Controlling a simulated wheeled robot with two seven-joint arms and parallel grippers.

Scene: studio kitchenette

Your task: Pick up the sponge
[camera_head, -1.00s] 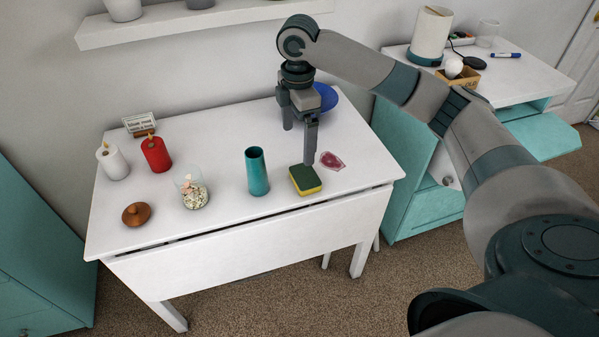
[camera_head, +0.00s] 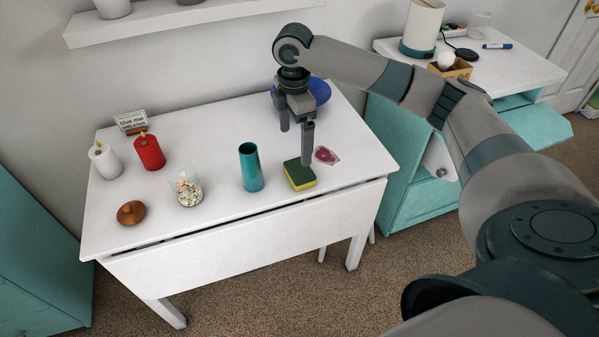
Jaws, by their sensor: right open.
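The sponge (camera_head: 299,175), green on top and yellow below, lies flat near the front edge of the white table (camera_head: 225,215). My right gripper (camera_head: 295,146) points down with its two fingers apart and nothing between them. Its nearer finger shows just behind the sponge's back edge in the picture; I cannot tell whether it touches. The farther finger ends higher in the picture, behind the sponge. My left gripper is not in view.
A teal cup (camera_head: 250,167) stands just left of the sponge, and a pink-red item (camera_head: 326,155) lies just right. A blue plate (camera_head: 319,91) is behind the gripper. A glass (camera_head: 187,187), candles (camera_head: 149,151) and a brown lid (camera_head: 131,212) stand farther left.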

